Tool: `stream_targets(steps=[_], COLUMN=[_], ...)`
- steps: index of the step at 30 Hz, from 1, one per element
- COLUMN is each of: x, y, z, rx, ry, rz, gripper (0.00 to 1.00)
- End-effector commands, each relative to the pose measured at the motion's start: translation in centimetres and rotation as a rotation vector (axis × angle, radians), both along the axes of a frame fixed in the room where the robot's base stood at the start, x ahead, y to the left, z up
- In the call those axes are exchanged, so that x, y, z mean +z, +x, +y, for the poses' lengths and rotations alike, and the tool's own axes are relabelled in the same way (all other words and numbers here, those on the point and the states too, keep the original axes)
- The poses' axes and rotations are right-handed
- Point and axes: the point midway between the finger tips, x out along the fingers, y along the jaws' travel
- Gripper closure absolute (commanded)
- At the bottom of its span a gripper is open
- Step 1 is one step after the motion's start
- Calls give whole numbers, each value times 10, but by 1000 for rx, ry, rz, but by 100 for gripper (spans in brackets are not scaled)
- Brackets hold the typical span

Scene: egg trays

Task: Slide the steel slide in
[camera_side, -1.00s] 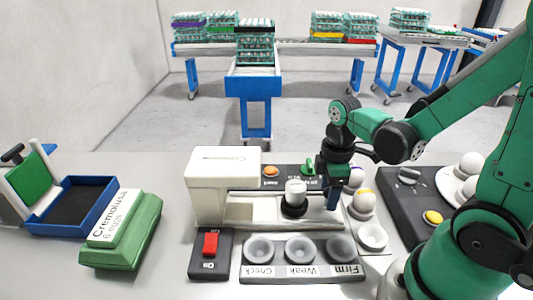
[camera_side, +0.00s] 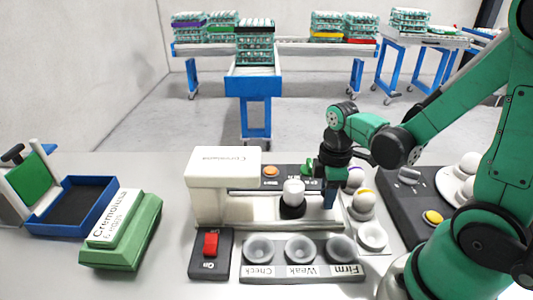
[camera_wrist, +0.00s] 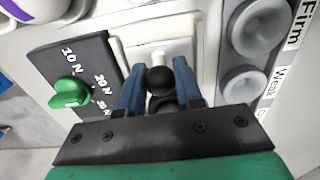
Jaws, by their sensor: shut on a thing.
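The steel slide (camera_wrist: 140,54) shows in the wrist view as a pale plate beyond my fingers, with a round black knob (camera_wrist: 160,80) at its near end. My gripper (camera_wrist: 160,92) is shut on this knob, one blue finger on each side. In the side view my gripper (camera_side: 329,198) points down at the right end of the white tester (camera_side: 222,178). A white egg (camera_side: 293,188) stands upright in a black cup (camera_side: 292,210) on the slide, to the left of my gripper. The fingers hide the knob in the side view.
A panel with several grey cups (camera_side: 300,268) lies in front of the tester, and a red switch (camera_side: 211,243) at front left. A green dial (camera_wrist: 70,93) is close beside my fingers. Eggs (camera_side: 363,200) stand to the right. A green carton (camera_side: 122,235) lies at left.

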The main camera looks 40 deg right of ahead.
Motion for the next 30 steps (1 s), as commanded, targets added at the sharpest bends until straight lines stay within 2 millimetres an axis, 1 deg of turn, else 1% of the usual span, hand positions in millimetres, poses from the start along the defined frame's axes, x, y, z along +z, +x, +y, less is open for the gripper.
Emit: stream_targets(steps=[30], x=[0], y=[52], z=[51], rx=[2], ry=[-1], rz=[-2], gripper=[100])
